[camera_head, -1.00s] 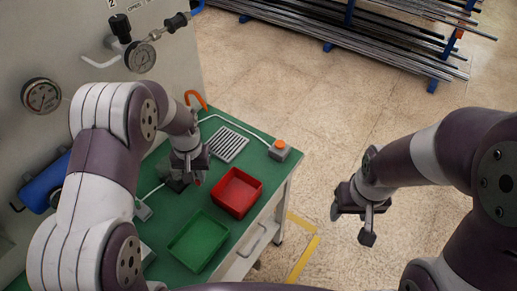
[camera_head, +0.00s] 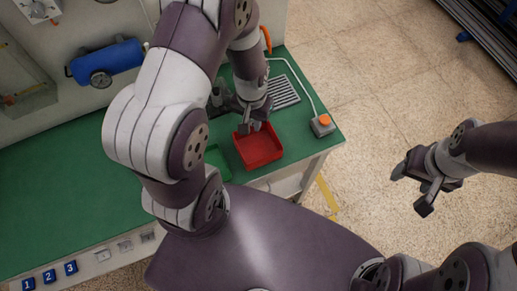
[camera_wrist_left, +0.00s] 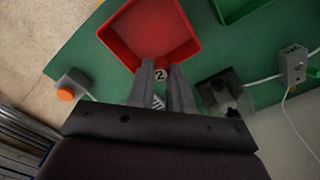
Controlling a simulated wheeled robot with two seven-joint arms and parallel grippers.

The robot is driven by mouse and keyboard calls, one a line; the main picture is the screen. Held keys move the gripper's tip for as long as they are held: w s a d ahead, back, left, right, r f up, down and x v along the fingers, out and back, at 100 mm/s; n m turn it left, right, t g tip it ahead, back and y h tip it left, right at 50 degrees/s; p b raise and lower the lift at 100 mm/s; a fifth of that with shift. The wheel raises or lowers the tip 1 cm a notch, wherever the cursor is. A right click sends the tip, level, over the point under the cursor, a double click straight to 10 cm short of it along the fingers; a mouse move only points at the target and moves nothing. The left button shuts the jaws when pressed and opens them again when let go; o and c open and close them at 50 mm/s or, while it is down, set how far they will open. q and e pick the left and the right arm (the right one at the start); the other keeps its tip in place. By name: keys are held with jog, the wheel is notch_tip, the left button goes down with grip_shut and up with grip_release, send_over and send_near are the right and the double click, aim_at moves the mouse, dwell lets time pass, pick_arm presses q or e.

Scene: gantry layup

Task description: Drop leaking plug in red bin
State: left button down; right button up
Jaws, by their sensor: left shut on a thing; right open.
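The red bin (camera_head: 262,157) stands on the green table and also fills the upper middle of the left wrist view (camera_wrist_left: 125,33). My left gripper (camera_head: 253,127) is at the bin's far edge in the head view, pointing down. In the left wrist view its fingers (camera_wrist_left: 162,72) are shut on a small plug (camera_wrist_left: 160,75) whose round end carries a "2". The plug overlaps the bin's near rim in that view; its exact height above the bin cannot be told. My right gripper (camera_head: 410,188) is open and empty over the floor at the right.
A green bin (camera_wrist_left: 238,8) stands beside the red one, partly hidden by my arm in the head view. A grey box with an orange button (camera_head: 322,124), a slotted grate (camera_head: 284,93) and a dark fixture (camera_wrist_left: 222,93) are close by. A blue cylinder (camera_head: 105,63) is mounted behind.

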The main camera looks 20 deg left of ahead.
pick_arm(q)
jog(key=shift+w+d+r, duration=0.1)
jog(key=shift+d, duration=0.1)
jog(key=c, duration=1.5)
grip_release()
jog(key=o, duration=0.5)
jog(key=shift+o, duration=0.2)
jog(key=shift+a, duration=0.2)
jog(key=shift+r, duration=0.2)
notch_tip(320, 180, up, 12)
jog(key=b, duration=0.1)
jog(key=shift+r, duration=0.15)
